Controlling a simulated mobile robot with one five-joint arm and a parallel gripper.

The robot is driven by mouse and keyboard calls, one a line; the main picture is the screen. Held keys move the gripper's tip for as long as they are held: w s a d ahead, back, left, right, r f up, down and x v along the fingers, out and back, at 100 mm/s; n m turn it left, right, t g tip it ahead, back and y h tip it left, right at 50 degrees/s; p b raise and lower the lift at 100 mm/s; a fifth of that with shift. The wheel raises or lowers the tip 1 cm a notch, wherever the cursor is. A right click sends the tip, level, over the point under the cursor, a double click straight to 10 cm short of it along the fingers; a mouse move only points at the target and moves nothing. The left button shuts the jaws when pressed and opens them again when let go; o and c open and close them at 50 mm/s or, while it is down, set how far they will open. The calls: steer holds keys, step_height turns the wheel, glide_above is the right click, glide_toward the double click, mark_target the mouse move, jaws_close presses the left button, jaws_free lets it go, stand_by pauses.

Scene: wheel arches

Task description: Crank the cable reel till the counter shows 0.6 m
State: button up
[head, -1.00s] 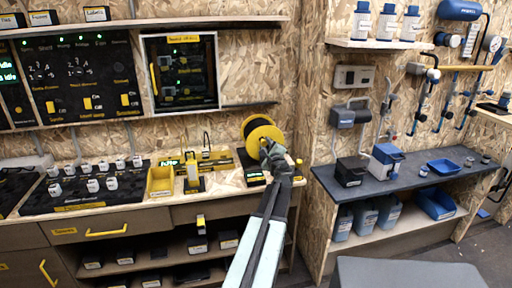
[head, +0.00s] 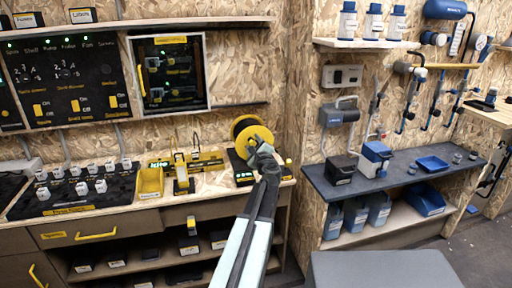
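The cable reel (head: 246,126), with a yellow flange and a dark drum, stands on a black base at the right end of the wooden workbench. A small green-lit counter (head: 243,175) sits on its base; its digits are too small to read. My gripper (head: 262,150) is at the front of the reel, in front of its lower right part. The crank handle is hidden or too small to make out behind the gripper. I cannot tell whether the fingers are closed on it.
A dark shelf (head: 400,175) with blue containers is to the right. A grey surface (head: 385,270) is at the front right. Open floor shows at far right.

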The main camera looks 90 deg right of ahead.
steer(key=shift+s, duration=0.15)
steer(key=v, duration=0.7)
steer(key=shift+a, duration=0.4)
